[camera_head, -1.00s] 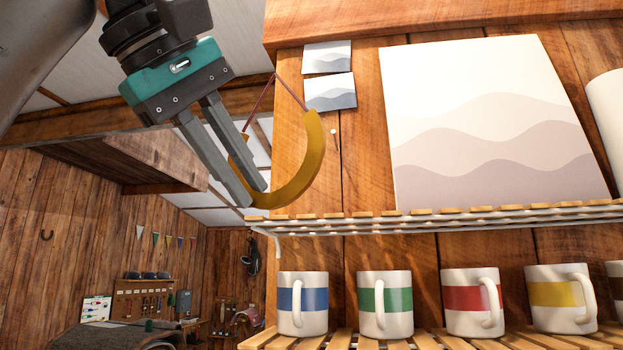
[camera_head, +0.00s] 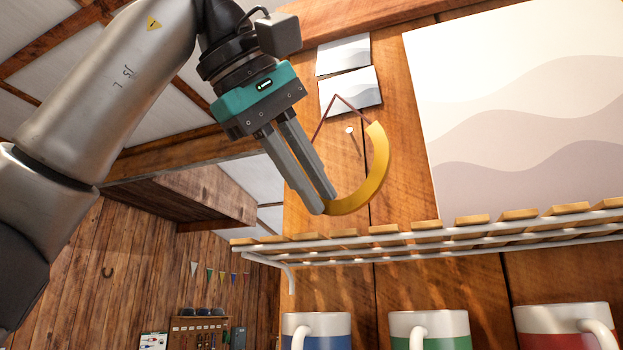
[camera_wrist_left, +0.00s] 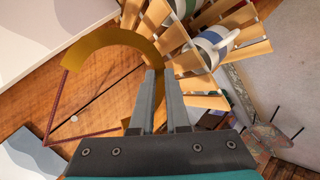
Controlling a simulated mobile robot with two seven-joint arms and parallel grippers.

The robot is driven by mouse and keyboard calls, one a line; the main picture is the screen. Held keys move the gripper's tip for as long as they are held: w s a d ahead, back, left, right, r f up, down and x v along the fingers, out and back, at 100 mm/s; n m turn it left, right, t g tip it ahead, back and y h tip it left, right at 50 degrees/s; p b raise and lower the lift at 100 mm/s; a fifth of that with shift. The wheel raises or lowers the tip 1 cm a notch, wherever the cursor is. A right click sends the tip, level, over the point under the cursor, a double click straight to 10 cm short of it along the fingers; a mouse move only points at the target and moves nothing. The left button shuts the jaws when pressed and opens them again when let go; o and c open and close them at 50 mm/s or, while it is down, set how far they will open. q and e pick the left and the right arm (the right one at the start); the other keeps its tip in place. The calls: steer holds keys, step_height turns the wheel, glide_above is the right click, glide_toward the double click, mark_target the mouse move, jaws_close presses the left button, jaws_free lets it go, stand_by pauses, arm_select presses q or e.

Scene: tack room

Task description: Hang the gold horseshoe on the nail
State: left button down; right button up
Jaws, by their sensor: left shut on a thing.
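The gold horseshoe (camera_head: 378,168) is a curved golden arc with a reddish-brown cord (camera_head: 337,96) rising from its ends to a peak. My left gripper (camera_head: 318,204) is shut on the lower part of the horseshoe, its fingers pointing down to the right. The nail (camera_head: 350,130) has a pale round head and stands out of the plank wall. In the head view it shows inside the outline of cord and horseshoe, below the cord's peak. The wrist view also shows the horseshoe (camera_wrist_left: 115,38) and nail (camera_wrist_left: 74,119). The depth gap between cord and nail is unclear. My right gripper is out of view.
A slatted shelf (camera_head: 470,238) juts out just below the horseshoe, with mugs (camera_head: 428,325) under it. Two small pictures (camera_head: 350,90) hang above the nail, and a large wave picture (camera_head: 520,120) stands to the right. Open room lies to the left.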

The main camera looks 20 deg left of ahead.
arm_select(q)
steer(key=shift+w, duration=0.6)
steer(key=shift+w+f, duration=0.1)
steer(key=shift+w, duration=0.7)
steer(key=shift+w+d+f, duration=0.1)
steer(key=shift+w+f, duration=0.1)
steer(key=shift+w, duration=1.55)
steer(key=shift+w+f, duration=0.35)
steer(key=shift+w, duration=0.4)
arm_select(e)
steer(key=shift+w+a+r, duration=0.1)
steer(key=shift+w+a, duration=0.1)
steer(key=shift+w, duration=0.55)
arm_select(q)
steer(key=c, duration=0.8)
jaws_free()
steer(key=shift+f, duration=0.1)
steer(key=shift+c, duration=0.2)
steer(key=v, duration=1.5)
